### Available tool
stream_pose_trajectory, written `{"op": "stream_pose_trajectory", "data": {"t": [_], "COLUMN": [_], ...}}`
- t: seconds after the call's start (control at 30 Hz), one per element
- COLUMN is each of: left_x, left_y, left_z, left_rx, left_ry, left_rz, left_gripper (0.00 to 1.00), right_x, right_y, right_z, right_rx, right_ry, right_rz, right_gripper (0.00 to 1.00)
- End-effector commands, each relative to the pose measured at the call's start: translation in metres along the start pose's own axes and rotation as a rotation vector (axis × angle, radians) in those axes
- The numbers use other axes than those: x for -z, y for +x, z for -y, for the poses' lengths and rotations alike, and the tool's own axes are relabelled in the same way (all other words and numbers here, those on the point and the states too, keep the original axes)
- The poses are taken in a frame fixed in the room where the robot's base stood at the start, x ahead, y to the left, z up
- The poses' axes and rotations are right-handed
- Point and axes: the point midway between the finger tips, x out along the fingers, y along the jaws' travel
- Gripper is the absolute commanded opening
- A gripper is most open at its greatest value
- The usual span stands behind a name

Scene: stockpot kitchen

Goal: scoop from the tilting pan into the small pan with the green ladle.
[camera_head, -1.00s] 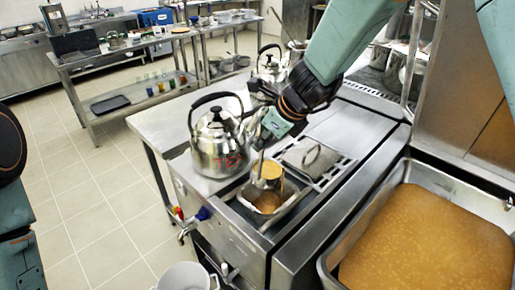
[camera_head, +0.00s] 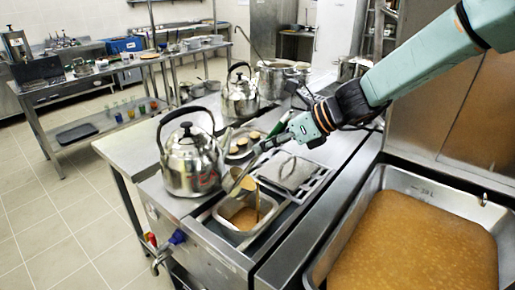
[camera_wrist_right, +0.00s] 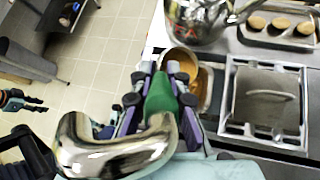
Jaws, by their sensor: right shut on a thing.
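My right gripper (camera_head: 272,142) is shut on the green ladle handle (camera_wrist_right: 160,95), which shows between its fingers in the right wrist view. The ladle's bowl (camera_head: 236,181) is over the small pan (camera_head: 222,219) and looks tilted, with orange-brown soup at its lip. I cannot tell whether soup is falling from it. The small pan is a rectangular steel insert with some soup in it. The tilting pan (camera_head: 345,215) at right holds a wide pool of orange-brown soup. A dark gripper-like shape, possibly my left gripper (camera_wrist_right: 20,101), shows at the wrist view's left edge.
A steel kettle (camera_head: 190,160) stands close left of the small pan, and another kettle (camera_head: 240,97) stands behind. A lid with a handle (camera_head: 290,170) lies right of the small pan. A tray with round brown items (camera_head: 243,143) lies behind.

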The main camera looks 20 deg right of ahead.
Motion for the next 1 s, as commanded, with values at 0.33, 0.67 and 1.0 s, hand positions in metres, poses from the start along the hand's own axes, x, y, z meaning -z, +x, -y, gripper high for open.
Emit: {"op": "stream_pose_trajectory", "data": {"t": [0.33, 0.67, 1.0], "left_x": [0.0, 0.0, 0.0], "left_y": [0.016, 0.035, 0.06], "left_z": [0.0, 0.0, 0.0], "left_rx": [0.0, 0.0, 0.0], "left_ry": [0.0, 0.0, 0.0], "left_rz": [0.0, 0.0, 0.0], "left_gripper": [0.4, 0.4, 0.4], "right_x": [0.019, 0.039, 0.063], "right_y": [-0.013, -0.021, -0.025], "right_z": [0.019, 0.035, 0.051], "right_rx": [-0.076, -0.147, -0.214], "right_ry": [0.069, 0.129, 0.185], "right_rz": [0.133, 0.248, 0.36], "right_gripper": [0.0, 0.0, 0.0]}}
